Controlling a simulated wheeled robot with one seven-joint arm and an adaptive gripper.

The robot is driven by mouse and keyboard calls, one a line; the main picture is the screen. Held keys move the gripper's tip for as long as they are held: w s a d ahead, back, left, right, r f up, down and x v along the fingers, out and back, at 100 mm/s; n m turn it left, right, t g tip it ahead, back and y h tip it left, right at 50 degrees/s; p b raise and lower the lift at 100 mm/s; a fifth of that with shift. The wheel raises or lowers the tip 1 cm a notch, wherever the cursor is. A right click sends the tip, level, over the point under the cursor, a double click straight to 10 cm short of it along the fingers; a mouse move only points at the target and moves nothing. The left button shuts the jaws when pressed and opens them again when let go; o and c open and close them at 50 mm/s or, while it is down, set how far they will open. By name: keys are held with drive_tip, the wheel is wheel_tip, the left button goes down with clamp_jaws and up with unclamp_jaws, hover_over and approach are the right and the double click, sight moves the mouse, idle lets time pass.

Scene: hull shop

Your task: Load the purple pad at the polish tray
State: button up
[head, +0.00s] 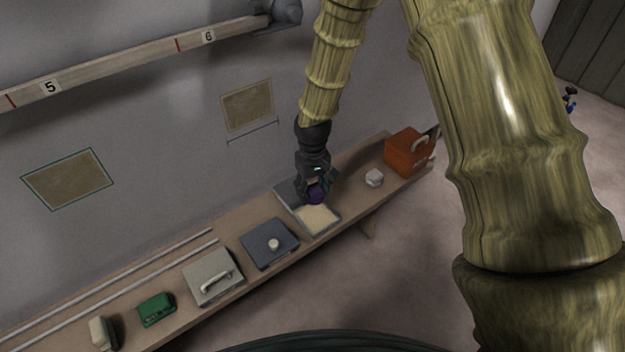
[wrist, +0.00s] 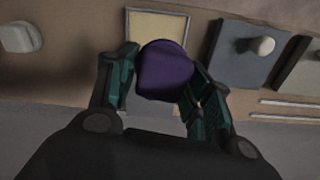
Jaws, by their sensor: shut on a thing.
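The purple pad (wrist: 165,70) is held between the two fingers of my gripper (wrist: 160,88), which is shut on it. In the head view my gripper (head: 317,186) reaches down over the bench with the purple pad (head: 316,195) at its tip. The polish tray (head: 332,226), a shallow grey-rimmed tray with a pale yellow surface, lies just below and in front of the pad. In the wrist view the tray (wrist: 129,24) shows behind the pad, which overlaps its lower part. I cannot tell whether the pad touches the tray.
On the bench (head: 230,232) stand a dark lidded box with a round knob (head: 262,250), a grey box with a handle (head: 208,286), a green block (head: 156,309), a small white block (head: 374,177) and an orange box (head: 405,155). Two thin rods (head: 150,265) lie along the wall side.

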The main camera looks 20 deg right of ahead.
sight(314, 213)
drive_tip(key=shift+w+d+f+n+p, duration=0.2)
drive_tip(key=shift+w+f+n+p, duration=0.4)
drive_tip(key=shift+p, duration=2.4)
drive_tip(key=f+n+p, duration=0.1)
drive_tip(key=p, duration=0.1)
drive_tip(key=shift+d+f+p, duration=0.1)
drive_tip(key=shift+f+p, duration=0.05)
drive_tip(key=shift+p, duration=0.2)
drive_tip(key=shift+f+b, duration=1.95)
drive_tip(key=shift+f, duration=1.2)
drive_tip(key=shift+f, duration=0.5)
drive_tip(key=shift+r, duration=0.1)
drive_tip(key=shift+r+p, duration=2.1)
drive_tip(key=shift+r, duration=1.3)
